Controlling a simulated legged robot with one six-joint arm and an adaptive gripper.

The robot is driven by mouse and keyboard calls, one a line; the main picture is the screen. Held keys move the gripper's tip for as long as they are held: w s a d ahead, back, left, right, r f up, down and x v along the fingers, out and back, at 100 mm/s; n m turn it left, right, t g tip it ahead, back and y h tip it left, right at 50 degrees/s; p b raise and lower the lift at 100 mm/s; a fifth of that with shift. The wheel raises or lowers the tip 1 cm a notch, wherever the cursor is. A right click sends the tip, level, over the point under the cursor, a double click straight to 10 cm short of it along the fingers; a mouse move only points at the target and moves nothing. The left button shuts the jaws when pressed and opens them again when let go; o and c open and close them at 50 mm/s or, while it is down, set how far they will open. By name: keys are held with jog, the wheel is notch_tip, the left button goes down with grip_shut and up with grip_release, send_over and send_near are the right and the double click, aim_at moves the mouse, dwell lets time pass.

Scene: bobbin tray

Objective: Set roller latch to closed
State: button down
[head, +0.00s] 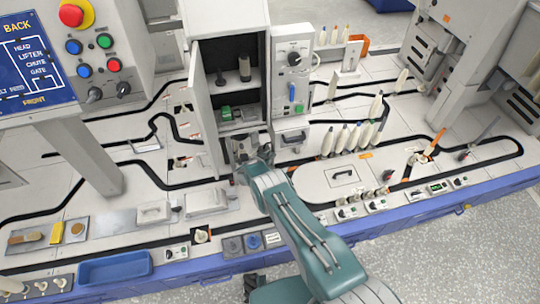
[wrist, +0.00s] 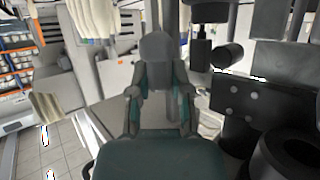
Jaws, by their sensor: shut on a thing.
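My gripper (head: 246,166) reaches into the low front of the tall grey cabinet (head: 205,110), just below its lower shelf. In the wrist view my gripper (wrist: 160,95) has its fingers closed in around a narrow grey upright piece, which seems to be part of the roller latch. The fingers and my arm hide most of this piece, and its exact position cannot be told. A dark bolted block (wrist: 250,105) and a dark roller (wrist: 228,55) are close on the right in the wrist view.
The cabinet door (head: 197,125) stands open on the left. A control box (head: 292,65) with a dial is on the right. A green item (head: 225,113) sits on the shelf. Several pale bobbins (head: 345,138) stand to the right. A blue tray (head: 115,268) lies at the front left.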

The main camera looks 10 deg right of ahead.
jog(key=shift+w+a+m+h, duration=0.15)
jog(key=shift+a+m+h, duration=0.1)
jog(key=shift+m+h, duration=0.15)
jog(key=shift+d+g, duration=0.1)
jog(key=shift+g, duration=0.3)
jog(key=shift+r, duration=0.1)
jog(key=c, duration=0.6)
grip_release()
jog(key=shift+o, duration=0.2)
jog(key=shift+t, duration=0.3)
